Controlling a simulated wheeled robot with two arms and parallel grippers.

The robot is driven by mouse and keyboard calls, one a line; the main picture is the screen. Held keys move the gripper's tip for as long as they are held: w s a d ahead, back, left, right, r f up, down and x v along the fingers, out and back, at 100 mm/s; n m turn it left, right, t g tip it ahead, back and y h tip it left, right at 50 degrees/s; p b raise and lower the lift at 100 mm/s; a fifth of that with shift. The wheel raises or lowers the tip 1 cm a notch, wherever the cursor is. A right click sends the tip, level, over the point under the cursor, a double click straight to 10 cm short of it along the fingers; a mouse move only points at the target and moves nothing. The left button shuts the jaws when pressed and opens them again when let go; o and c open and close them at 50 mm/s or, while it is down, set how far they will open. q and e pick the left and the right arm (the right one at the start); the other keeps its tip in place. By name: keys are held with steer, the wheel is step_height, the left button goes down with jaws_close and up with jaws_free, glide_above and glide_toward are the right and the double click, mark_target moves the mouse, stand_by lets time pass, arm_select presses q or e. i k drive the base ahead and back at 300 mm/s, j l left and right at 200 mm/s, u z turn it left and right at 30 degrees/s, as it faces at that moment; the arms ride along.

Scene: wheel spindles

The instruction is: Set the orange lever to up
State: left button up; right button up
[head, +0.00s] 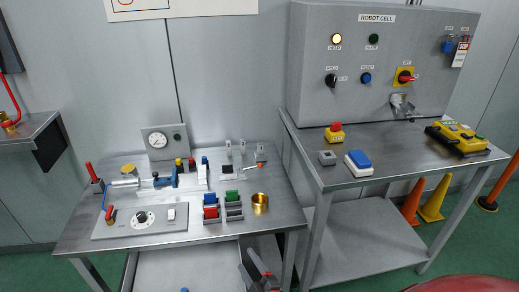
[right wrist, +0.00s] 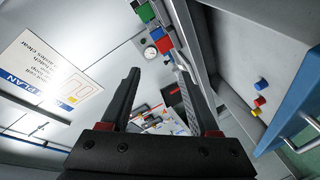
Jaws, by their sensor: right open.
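A small lever with an orange tip (head: 260,166) sticks out to the right from a small block at the back right of the left workbench, in the head view. It lies nearly level, tilted slightly up to the right. My right gripper (head: 262,276) is at the bottom of the head view, in front of the bench's front edge and well apart from the lever. It is open and empty. In the right wrist view its two dark fingers (right wrist: 155,50) stand apart with nothing between them. I cannot make out the orange lever there. My left gripper is out of view.
The left workbench (head: 245,226) holds a gauge box (head: 165,142), a panel with a dial (head: 140,218), coloured blocks (head: 211,212) and a brass ring (head: 260,203). A second bench with a grey control cabinet (head: 385,60) stands at right. Bench surface right of the ring is clear.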

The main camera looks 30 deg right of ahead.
mark_target(261, 164)
steer(key=i+l, duration=1)
steer(key=l, duration=0.2)
